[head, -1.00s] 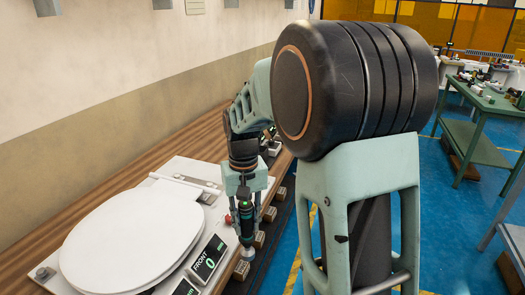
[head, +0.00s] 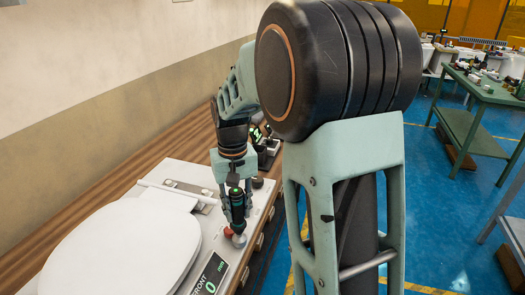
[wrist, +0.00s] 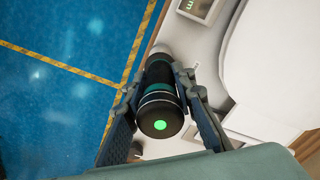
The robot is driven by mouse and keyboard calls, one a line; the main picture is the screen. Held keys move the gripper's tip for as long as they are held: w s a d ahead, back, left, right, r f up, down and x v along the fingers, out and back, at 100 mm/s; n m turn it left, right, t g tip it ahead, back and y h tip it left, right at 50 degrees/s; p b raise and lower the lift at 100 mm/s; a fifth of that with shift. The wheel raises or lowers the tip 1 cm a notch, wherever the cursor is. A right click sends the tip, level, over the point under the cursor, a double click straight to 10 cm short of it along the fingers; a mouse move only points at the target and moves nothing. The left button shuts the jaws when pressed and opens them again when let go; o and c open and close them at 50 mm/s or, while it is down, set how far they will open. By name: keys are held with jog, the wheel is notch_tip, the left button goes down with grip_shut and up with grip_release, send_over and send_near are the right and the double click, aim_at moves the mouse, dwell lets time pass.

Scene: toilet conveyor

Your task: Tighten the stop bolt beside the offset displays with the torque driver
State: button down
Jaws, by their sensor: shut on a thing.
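My gripper (head: 235,194) is shut on the torque driver (head: 237,212), a black tool with a teal-green band, held roughly upright. In the wrist view the driver (wrist: 160,108) sits between both fingers, with a green light on its end. In the head view its lower end is at a small grey round piece (head: 239,241), perhaps the stop bolt; I cannot tell whether it is seated. A display (wrist: 194,8) also shows at the top of the wrist view.
A red button (head: 229,231) is close beside the driver. The white toilet seat (head: 130,250) lies left of it on the pale fixture. A wooden conveyor edge (head: 60,245) runs along the wall. A green table (head: 480,85) stands at the far right, with blue floor between.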

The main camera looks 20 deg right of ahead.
aim_at(236, 191)
jog(key=shift+r, duration=0.15)
jog(key=shift+r+p, duration=2)
jog(key=shift+r, duration=0.4)
